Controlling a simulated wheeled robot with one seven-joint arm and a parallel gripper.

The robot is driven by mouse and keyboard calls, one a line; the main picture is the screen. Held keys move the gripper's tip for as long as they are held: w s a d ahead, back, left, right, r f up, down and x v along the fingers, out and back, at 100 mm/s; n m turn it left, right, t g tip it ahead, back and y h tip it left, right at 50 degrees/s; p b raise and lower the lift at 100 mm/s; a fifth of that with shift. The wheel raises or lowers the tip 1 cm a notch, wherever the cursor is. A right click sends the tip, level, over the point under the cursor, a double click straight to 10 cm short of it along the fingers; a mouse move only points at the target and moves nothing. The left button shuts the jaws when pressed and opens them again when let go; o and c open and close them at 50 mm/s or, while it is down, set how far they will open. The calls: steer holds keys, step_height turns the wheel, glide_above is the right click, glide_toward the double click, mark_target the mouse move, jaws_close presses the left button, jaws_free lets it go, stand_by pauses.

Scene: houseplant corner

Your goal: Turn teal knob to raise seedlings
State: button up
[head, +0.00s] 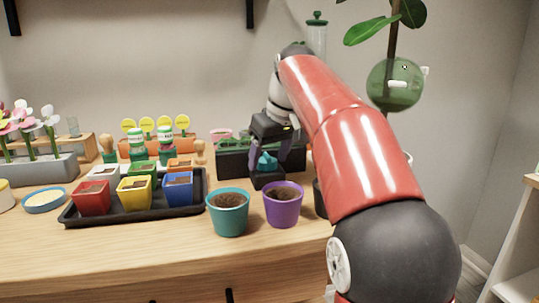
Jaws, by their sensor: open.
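The teal knob (266,160) is at the back of the wooden counter, on a small dark block in front of a dark planter box (234,161). My gripper (267,164) reaches down over the knob from above, with its fingers open and one on each side of it. The picture is too small to tell whether the fingers touch the knob. I cannot make out any seedlings clearly; part of the planter box is hidden behind my gripper and red arm.
A teal pot (228,213) and a purple pot (283,206) with soil stand at the counter's front, before the knob. A black tray (110,216) with several coloured small pots lies to the left. A green globe (394,84) hangs by a plant at the right.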

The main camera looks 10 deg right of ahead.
steer(key=c, duration=1)
steer(key=shift+o, duration=0.2)
steer(key=shift+a+m, duration=0.1)
steer(key=shift+m, duration=0.2)
steer(key=m+h, duration=0.1)
steer(key=m, duration=0.2)
steer(key=shift+a+m+t+h, duration=0.15)
steer(key=shift+m+t+h, duration=0.15)
steer(key=shift+m+h, duration=0.1)
steer(key=m+h, duration=0.1)
steer(key=m, duration=0.3)
steer(key=shift+a+m+h, duration=0.2)
steer(key=shift+m+h, duration=0.1)
steer(key=shift+h, duration=0.1)
steer(key=m, duration=0.2)
steer(key=m+g+h, duration=0.1)
steer(key=m, duration=0.1)
steer(key=shift+w+a+h, duration=0.15)
steer(key=shift+w+h, duration=0.05)
steer(key=shift+h, duration=0.1)
steer(key=m+g, duration=0.1)
steer(key=m, duration=0.3)
steer(key=shift+w+m+g+h, duration=0.1)
steer(key=shift+m+g+h, duration=0.2)
steer(key=shift+g+h, duration=0.1)
